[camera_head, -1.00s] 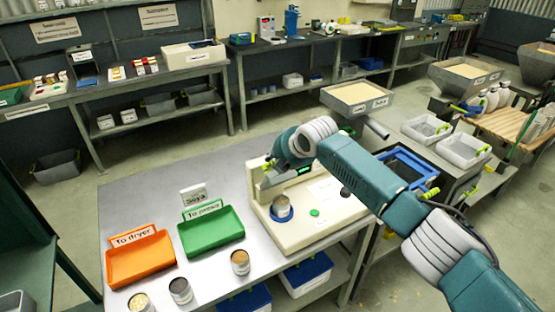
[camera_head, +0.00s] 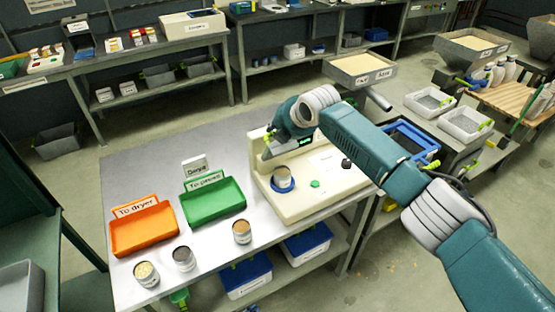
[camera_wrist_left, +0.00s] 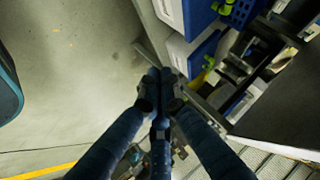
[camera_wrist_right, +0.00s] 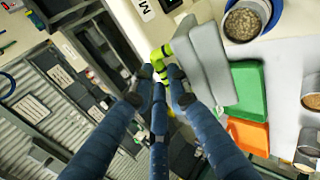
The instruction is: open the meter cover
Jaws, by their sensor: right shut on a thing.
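The cream meter (camera_head: 325,180) stands on the steel table, with a small display, a green button (camera_head: 315,183) and a filled cup (camera_head: 283,175) in a blue ring. In the right wrist view its grey cover (camera_wrist_right: 212,65) has a yellow-green handle (camera_wrist_right: 160,54). My right gripper (camera_wrist_right: 161,74) is shut on this handle, beside the cup (camera_wrist_right: 245,22). In the head view my right arm partly hides the cover. My left gripper (camera_wrist_left: 160,73) is low, near the blue bins below the tabletop; its fingertips are together and hold nothing visible.
A green tray (camera_head: 215,207) and an orange tray (camera_head: 143,232) lie left of the meter. Several cans, one of them a dark one (camera_head: 183,258), stand along the front edge. Blue-lidded bins (camera_head: 305,245) sit on the shelf below.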

